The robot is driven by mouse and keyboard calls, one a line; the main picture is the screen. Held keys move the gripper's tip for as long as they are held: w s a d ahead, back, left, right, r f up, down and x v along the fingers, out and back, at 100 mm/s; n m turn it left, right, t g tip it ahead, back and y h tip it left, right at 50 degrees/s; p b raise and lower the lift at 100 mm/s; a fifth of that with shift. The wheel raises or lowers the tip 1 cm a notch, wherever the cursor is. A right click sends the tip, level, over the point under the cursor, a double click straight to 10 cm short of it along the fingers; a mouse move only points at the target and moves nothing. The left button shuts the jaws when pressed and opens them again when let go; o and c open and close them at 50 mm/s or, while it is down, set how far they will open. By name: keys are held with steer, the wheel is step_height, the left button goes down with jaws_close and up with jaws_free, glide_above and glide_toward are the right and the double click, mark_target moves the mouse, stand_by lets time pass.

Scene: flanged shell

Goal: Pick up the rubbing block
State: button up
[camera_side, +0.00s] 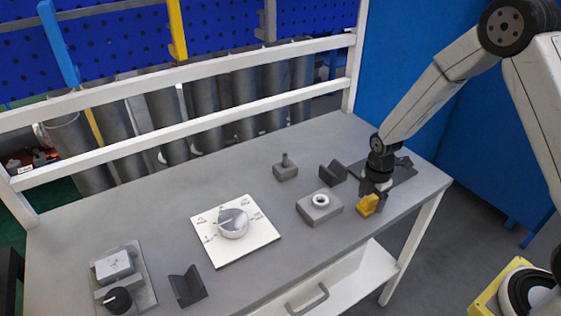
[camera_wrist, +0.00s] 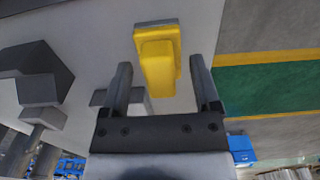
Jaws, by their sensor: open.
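The rubbing block is most likely the yellow block (camera_side: 367,205) near the front right of the grey table; it has a raised yellow grip. In the wrist view the yellow block (camera_wrist: 158,62) lies ahead, between the lines of my two fingers. My gripper (camera_wrist: 160,85) is open, with one finger to each side of the block's raised part and nothing visibly clamped. In the side view my gripper (camera_side: 376,188) points down right at the block, partly behind it. I cannot tell whether the fingers touch it.
A grey block with a white ring (camera_side: 320,207) stands close to the left. A dark angled block (camera_side: 333,173) and a pegged block (camera_side: 285,170) are behind. A white board (camera_side: 253,245) bears a silver round part (camera_side: 232,223). The table's front edge is close.

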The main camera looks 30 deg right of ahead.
jaws_close()
steer(key=shift+r, duration=0.15)
stand_by(0.4)
steer(key=shift+r, duration=0.85)
steer(key=s+a+r, duration=0.1)
steer(key=s+r, duration=1)
steer(key=s, duration=0.3)
steer(key=shift+a, duration=0.1)
